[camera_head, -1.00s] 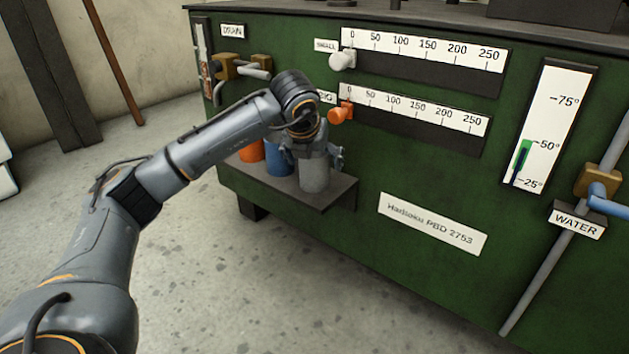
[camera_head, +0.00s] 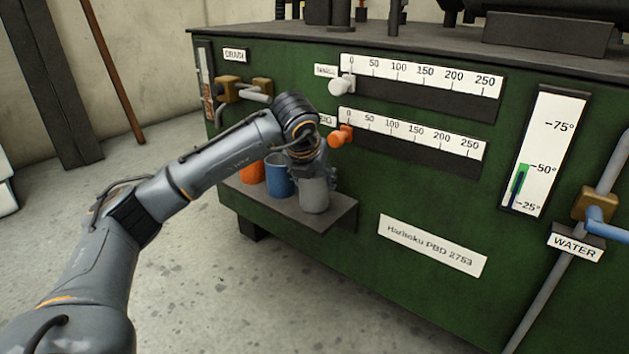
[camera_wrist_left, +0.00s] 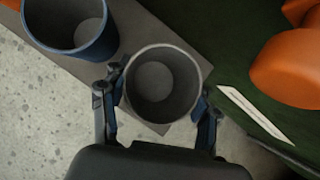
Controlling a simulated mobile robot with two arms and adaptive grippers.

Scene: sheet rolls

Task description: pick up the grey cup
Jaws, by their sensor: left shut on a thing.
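The grey cup (camera_head: 315,196) is upright at the right part of the small shelf in the head view. In the left wrist view the grey cup (camera_wrist_left: 160,86) shows from above, open and empty. My left gripper (camera_head: 312,168) is shut on the grey cup, with a finger on each side of it in the wrist view (camera_wrist_left: 162,100). I cannot tell whether the cup's base touches the shelf. My right gripper is not in view.
A blue cup (camera_head: 279,178) stands close to the left of the grey cup, and an orange cup (camera_head: 251,178) beyond it. The shelf (camera_head: 335,214) juts from the green machine (camera_head: 350,255). An orange knob (camera_head: 340,136) sticks out just above. The floor (camera_head: 245,300) in front is clear.

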